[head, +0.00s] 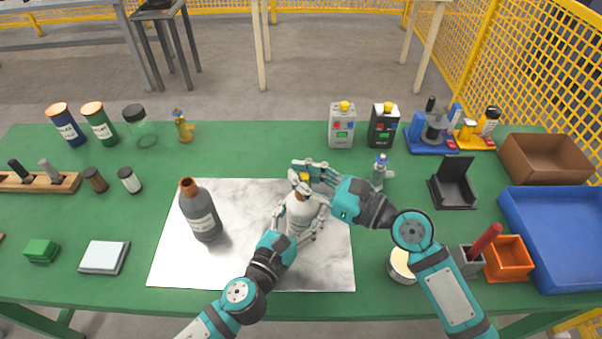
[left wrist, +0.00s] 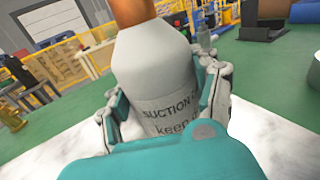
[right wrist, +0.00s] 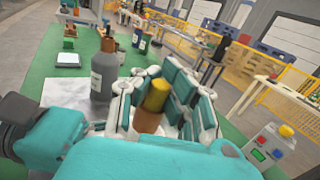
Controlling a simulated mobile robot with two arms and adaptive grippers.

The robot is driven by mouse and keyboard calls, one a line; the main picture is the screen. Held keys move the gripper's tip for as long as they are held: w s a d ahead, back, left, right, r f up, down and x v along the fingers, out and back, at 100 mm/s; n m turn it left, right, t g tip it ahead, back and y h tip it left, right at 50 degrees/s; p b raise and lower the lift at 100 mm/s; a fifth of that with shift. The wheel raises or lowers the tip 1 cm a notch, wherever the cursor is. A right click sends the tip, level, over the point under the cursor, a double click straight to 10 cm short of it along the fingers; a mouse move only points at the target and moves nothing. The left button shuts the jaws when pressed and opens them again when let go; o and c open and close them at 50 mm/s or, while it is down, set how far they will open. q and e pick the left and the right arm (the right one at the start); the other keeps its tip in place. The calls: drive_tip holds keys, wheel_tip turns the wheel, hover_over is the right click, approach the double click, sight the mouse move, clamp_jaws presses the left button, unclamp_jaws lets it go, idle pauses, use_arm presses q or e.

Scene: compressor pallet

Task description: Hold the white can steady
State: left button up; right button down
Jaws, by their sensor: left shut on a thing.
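The white can (head: 302,211) stands upright on the marbled sheet (head: 250,270), with a copper-coloured neck and a yellow cap (right wrist: 155,95) on top. My left gripper (head: 297,226) is shut around its body from the front. In the left wrist view the can (left wrist: 155,65) sits between the fingers, with part of its "SUCTION" label showing; its top is out of frame. My right gripper (head: 308,174) is at the top of the can. In the right wrist view its fingers stand apart on either side of the cap and neck, with a gap beside the cap.
A grey bottle (head: 200,212) with a copper neck stands on the sheet to the left. A small figure-like bottle (head: 379,170) stands behind my right arm. A round pale tin (head: 402,265) lies under that arm. Button boxes (head: 342,128) stand at the back. The sheet's front left is clear.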

use_arm(q)
drive_tip(key=shift+s+d, duration=0.1)
use_arm(e)
wheel_tip(320, 180, down, 2)
drive_tip(key=shift+s+f, duration=0.1)
drive_tip(key=shift+s, duration=0.05)
use_arm(q)
drive_tip(key=shift+r, duration=0.15)
use_arm(e)
drive_tip(key=c, duration=1.4)
unclamp_jaws()
drive_tip(key=shift+h, duration=0.3)
use_arm(q)
drive_tip(key=shift+s, duration=0.1)
use_arm(e)
drive_tip(key=shift+r, duration=0.25)
use_arm(q)
drive_tip(key=shift+w, duration=0.25)
drive_tip(key=shift+f, duration=0.2)
use_arm(e)
drive_tip(key=v, duration=0.4)
drive_tip(key=r+v, duration=0.1)
drive_tip(key=v, duration=0.6)
drive_tip(key=shift+d+r, duration=0.15)
drive_tip(key=shift+d, duration=0.3)
